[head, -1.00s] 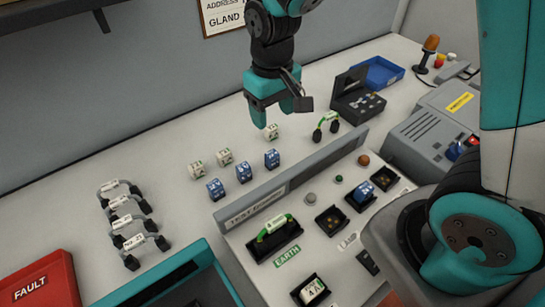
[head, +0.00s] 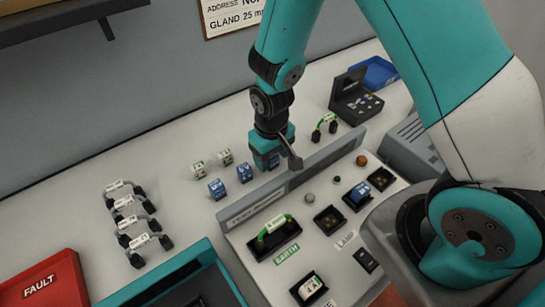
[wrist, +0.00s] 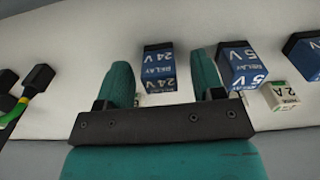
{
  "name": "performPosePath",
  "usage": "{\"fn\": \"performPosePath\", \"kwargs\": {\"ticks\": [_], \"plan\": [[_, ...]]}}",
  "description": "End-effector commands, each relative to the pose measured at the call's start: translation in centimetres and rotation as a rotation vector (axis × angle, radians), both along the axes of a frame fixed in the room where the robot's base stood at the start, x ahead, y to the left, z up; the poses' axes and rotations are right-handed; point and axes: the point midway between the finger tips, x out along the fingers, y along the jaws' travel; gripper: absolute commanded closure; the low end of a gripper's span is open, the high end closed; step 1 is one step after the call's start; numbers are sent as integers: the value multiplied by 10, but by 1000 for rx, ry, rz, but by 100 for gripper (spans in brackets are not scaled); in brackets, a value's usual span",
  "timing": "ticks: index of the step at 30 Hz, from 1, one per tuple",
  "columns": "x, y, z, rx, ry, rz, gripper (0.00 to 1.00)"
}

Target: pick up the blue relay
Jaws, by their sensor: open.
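My gripper (head: 268,155) is open and low over the bench behind the panel. In the wrist view its two teal fingers (wrist: 162,66) stand on either side of a blue relay (wrist: 160,72) marked 24 V, with gaps between. In the head view the gripper mostly hides that relay. A second blue relay (wrist: 240,68) marked 5 V stands just right of the right finger in the wrist view. In the head view, two blue relays stand left of the gripper, one nearer it (head: 245,173) and one farther left (head: 217,189). Another blue relay (head: 361,192) sits in a panel socket.
White fuses (head: 198,170) stand behind the left relays. The raised grey panel edge (head: 330,150) is close in front of the gripper. A green-yellow lead (head: 325,126) lies to the right. Grey leads (head: 128,215) and a red FAULT tray (head: 42,283) are at left.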

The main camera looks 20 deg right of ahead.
Motion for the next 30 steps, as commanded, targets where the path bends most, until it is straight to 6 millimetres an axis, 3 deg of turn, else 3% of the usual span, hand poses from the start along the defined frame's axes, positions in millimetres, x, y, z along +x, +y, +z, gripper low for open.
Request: {"fn": "performPosePath", "kwargs": {"ticks": [5,8,12,13,23,30], "plan": [[0,0,0,0,-2,0,38],[0,0,0,0,-2,0,57],[0,0,0,0,-1,0,89],[0,0,0,0,-1,0,91],[1,0,2,0,-2,0,92],[2,0,30,2,-8,0,92]]}}
